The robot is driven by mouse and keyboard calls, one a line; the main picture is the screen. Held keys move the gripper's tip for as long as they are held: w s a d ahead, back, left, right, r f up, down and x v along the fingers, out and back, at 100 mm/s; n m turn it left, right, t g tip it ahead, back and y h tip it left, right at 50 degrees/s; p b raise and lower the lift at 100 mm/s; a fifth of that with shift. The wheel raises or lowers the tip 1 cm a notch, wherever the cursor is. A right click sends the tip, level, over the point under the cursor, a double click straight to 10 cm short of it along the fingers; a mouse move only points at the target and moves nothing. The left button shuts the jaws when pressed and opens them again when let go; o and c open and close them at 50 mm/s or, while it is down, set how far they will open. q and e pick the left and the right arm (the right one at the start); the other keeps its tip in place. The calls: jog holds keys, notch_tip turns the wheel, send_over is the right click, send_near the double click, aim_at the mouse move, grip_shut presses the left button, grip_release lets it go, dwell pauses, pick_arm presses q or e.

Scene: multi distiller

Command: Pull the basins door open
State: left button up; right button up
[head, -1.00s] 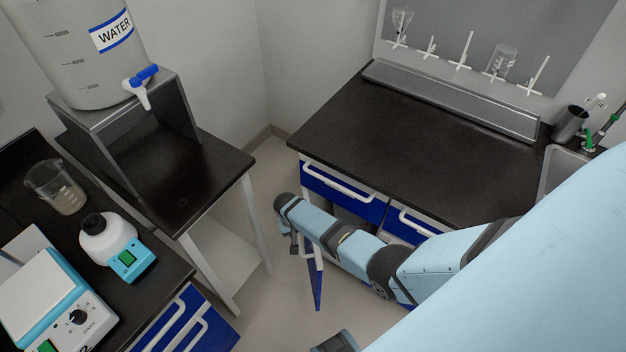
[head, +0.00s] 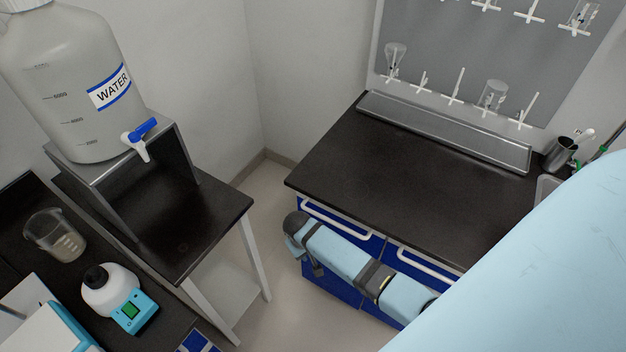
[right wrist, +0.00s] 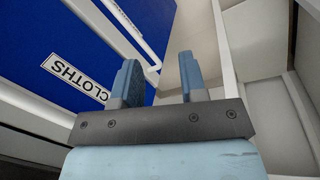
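A blue cabinet front (head: 325,285) shows below the dark counter in the head view, partly hidden by my right arm. Which panel is the basins door, and how far it stands open, I cannot tell. My right gripper (right wrist: 160,75) is open, fingers apart, with nothing gripped. Its fingertips are hidden in the head view. My left gripper is out of view.
The dark counter (head: 420,190) spans the right. A side table (head: 205,215) bears a stand with a water tank (head: 75,95). A beaker (head: 55,235) and a small device (head: 120,300) stand at left. Bare floor (head: 285,300) lies between table and cabinets.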

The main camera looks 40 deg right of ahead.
jog(key=s+a+r+n+t+y, duration=0.1)
jog(key=s+a+r+t+y, duration=0.1)
jog(key=s+a+r+t, duration=0.2)
jog(key=s+a+r+n+t+y+p, duration=0.1)
jog(key=s+a+r+t, duration=0.3)
jog(key=s, duration=0.5)
jog(key=shift+r+n+t+y, duration=0.7)
jog(key=shift+r, duration=0.25)
